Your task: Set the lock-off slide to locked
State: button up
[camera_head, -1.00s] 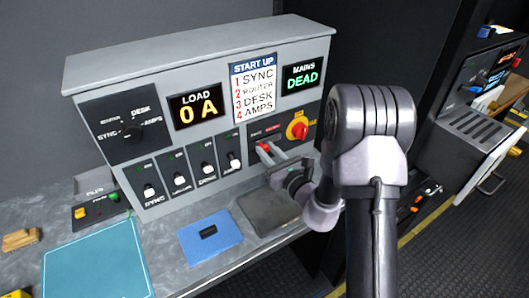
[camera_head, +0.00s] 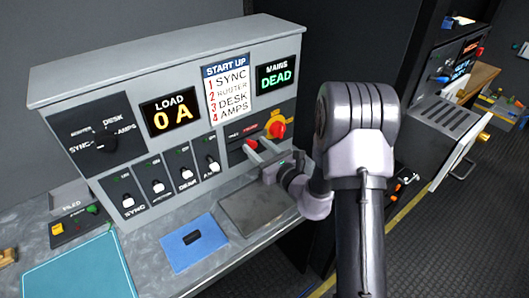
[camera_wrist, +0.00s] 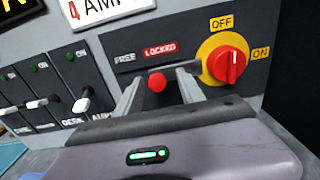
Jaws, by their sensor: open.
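The lock-off slide's red knob (camera_wrist: 157,82) sits in a dark slot plate under the FREE and LOCKED labels. In the wrist view it appears below LOCKED, but the angle leaves its exact place along the slot unclear. My gripper (camera_wrist: 158,88) is open, with one grey finger on each side of the knob and a visible gap on both sides. In the head view my gripper (camera_head: 257,151) reaches the same slide, and the red knob (camera_head: 250,144) shows by the fingertips.
A red rotary switch (camera_wrist: 230,66) on a yellow plate stands close right of the slide, its handle towards OFF. Several breaker levers (camera_head: 186,173) are to the left. The MAINS display (camera_head: 277,75) reads DEAD. A blue mat (camera_head: 194,241) and dark pad (camera_head: 255,207) lie below.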

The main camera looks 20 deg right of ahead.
jog(key=v, duration=1.7)
jog(key=shift+p, duration=0.35)
